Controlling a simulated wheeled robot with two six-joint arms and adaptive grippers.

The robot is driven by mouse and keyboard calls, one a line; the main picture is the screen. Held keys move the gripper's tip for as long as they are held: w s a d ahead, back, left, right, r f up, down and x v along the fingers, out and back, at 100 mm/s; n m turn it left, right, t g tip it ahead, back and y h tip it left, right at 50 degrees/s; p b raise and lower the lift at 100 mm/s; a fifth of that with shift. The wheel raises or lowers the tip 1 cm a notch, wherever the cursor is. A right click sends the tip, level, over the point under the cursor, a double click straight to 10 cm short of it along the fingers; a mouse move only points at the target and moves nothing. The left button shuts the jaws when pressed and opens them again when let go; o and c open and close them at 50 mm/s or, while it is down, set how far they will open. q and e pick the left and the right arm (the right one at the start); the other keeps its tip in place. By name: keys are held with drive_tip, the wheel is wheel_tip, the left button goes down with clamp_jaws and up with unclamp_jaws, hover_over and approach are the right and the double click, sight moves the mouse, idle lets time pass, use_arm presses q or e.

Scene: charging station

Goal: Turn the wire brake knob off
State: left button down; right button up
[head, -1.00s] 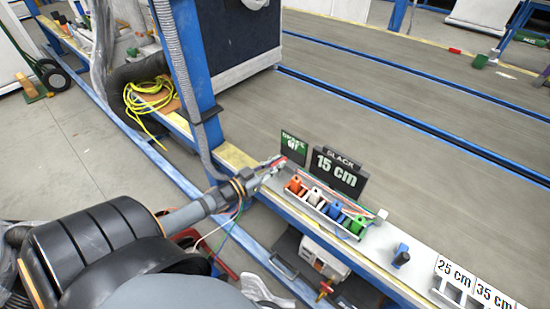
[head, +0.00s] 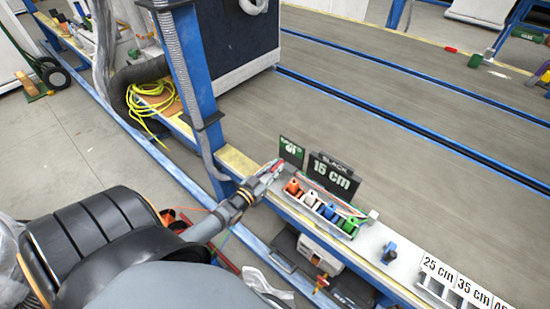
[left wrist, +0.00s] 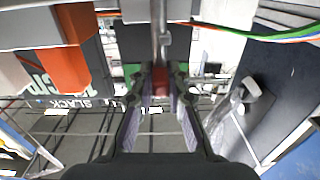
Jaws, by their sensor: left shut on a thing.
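My left gripper (head: 272,169) reaches in from the left to the near end of the workbench rail, just left of the row of spools. In the left wrist view the two fingers (left wrist: 160,88) close around a small red part, which I take to be the wire brake knob (left wrist: 160,80). A grey metal rod (left wrist: 162,35) runs down toward it between the fingers. The knob is mostly hidden by the fingers, so its turned position cannot be read. My right gripper is in neither view.
Orange, white, blue and green spools (head: 329,210) sit in a rack right of the gripper. Behind stand a black "SLACK 15 cm" sign (head: 333,176) and a small green sign (head: 291,151). A blue post (head: 201,90) rises to the left. Labelled bins (head: 466,292) lie at lower right.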

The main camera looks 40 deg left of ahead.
use_arm(q)
drive_tip(key=c, duration=1.3)
unclamp_jaws()
drive_tip(key=shift+s, duration=0.35)
drive_tip(key=s, duration=1.1)
drive_tip(key=shift+s+a, duration=0.15)
drive_tip(key=shift+a, duration=0.25)
